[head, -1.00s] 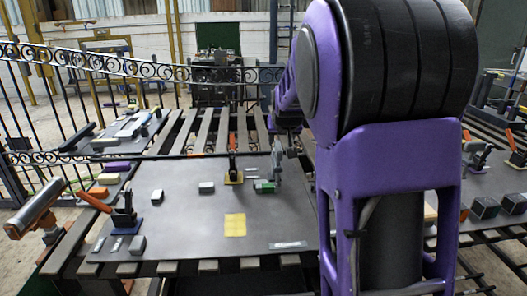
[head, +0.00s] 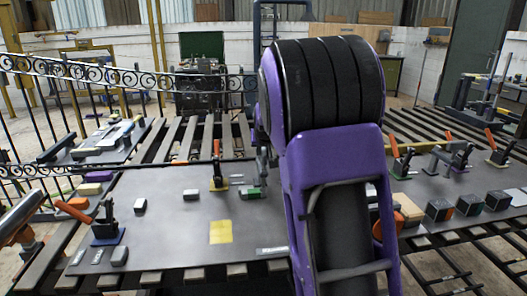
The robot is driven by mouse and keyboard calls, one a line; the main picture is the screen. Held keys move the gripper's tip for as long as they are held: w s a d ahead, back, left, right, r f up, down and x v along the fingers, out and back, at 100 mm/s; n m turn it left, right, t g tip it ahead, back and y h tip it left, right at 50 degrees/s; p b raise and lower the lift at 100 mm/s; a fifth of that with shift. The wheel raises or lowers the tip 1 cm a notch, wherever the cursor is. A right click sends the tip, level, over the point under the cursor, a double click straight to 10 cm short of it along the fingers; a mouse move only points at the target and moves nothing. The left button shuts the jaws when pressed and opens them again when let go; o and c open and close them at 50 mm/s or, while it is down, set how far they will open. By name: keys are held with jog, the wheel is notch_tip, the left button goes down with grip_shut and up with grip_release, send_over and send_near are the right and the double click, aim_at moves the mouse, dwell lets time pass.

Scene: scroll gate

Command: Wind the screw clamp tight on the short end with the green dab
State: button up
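A small grey block with a green face or dab (head: 252,193) lies on the dark table plate, left of my arm. An upright grey metal part (head: 262,163) stands just behind and above it. I cannot tell whether it is the screw clamp or part of my gripper. Another grey clamp-like device (head: 449,157) stands on the right part of the table. My purple and black arm fills the middle of the view. It hides the plate behind it, and my gripper's fingers cannot be made out.
Orange-handled clamps stand on the plate, on a yellow base (head: 218,177), on a blue base (head: 106,226) and at the right (head: 402,163). A yellow square (head: 220,232) marks the plate. Dark cubes (head: 440,209) sit at the right front. A scrolled iron fence (head: 100,80) runs behind at left.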

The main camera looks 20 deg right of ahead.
grip_shut()
jog(key=shift+a+r+m+p, duration=0.1)
jog(key=shift+m+p, duration=0.2)
jog(key=shift+p, duration=0.5)
jog(key=shift+h+p, duration=0.3)
jog(key=shift+p, duration=0.1)
jog(key=shift+f+m+g+h+p, duration=0.2)
jog(key=shift+m+g+h+p, duration=0.4)
jog(key=shift+m+p, duration=0.45)
jog(key=shift+m+h+p, duration=0.3)
jog(key=shift+m+h, duration=0.4)
jog(key=shift+m, duration=0.15)
